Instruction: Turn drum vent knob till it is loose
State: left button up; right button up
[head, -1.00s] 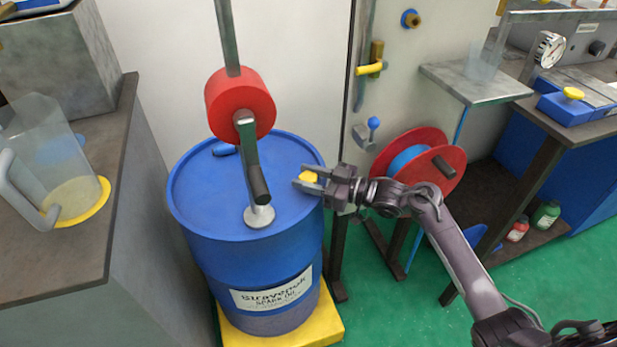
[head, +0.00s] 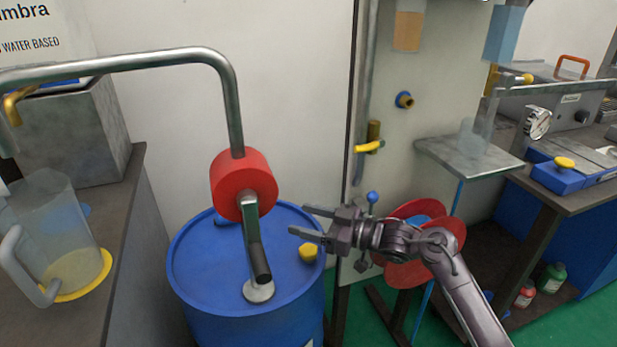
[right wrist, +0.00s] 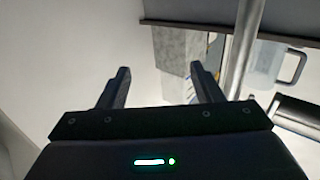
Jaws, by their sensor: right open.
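The yellow vent knob (head: 309,252) sits on the right side of the blue drum's (head: 200,262) lid. My right gripper (head: 305,221) is open and empty, above the drum lid and up and slightly left of the knob, apart from it. In the right wrist view its two fingers (right wrist: 160,85) are spread with nothing between them, and the knob is not in that view. Whether the knob is loose cannot be told. My left gripper is not in view.
A red pump (head: 243,184) with a crank and a long bent pipe (head: 150,60) stands on the drum, left of my gripper. A clear jug (head: 55,235) stands on the left bench. A red reel (head: 412,272) is behind my right arm.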

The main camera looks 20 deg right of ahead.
aim_at(305, 245)
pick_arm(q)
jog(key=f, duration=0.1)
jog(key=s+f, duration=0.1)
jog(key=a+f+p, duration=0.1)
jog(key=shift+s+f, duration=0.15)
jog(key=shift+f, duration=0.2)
pick_arm(e)
notch_tip(305, 245, up, 11)
jog(key=shift+o, duration=0.2)
